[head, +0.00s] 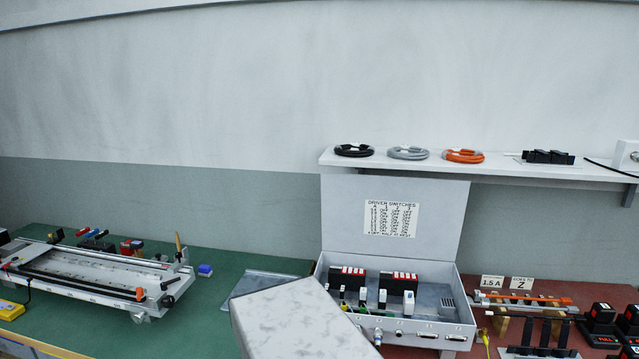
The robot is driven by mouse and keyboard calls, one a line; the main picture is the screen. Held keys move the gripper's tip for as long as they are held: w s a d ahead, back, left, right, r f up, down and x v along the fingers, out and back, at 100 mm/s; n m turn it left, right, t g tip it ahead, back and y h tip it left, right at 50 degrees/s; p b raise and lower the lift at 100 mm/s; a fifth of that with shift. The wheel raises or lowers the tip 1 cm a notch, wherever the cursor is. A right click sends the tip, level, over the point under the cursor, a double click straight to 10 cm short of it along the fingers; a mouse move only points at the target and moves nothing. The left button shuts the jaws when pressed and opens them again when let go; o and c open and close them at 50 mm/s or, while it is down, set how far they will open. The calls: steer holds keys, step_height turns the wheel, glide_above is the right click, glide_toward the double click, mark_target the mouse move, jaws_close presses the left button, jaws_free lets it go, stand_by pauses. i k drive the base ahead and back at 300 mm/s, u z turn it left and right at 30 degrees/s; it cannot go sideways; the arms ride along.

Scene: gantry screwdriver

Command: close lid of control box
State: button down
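The control box (415,333) is a light grey metal case on the bench, right of the middle in the head view. Its lid (440,222) stands open, roughly upright at the back edge, with a "DRIVER SWITCHES" label (391,218) on its inner face. Inside are black and red driver modules (396,283) and some small wiring parts. A pale mottled shape in the foreground hides the box's front left corner; I cannot tell what it is. My gripper is not in view.
A white shelf (480,168) with cable coils (408,153) is on the wall just above and behind the lid. A gantry frame (95,275) lies on the green mat at left. Tool holders (540,335) and small signs (508,282) stand right of the box.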

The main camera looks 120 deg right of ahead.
mark_target(410, 218)
steer(key=u, duration=0.7)
steer(key=k, duration=0.25)
steer(key=z, duration=2.7)
steer(key=i, duration=0.95)
steer(key=z, duration=0.2)
steer(key=k, duration=0.35)
steer(key=u, duration=0.05)
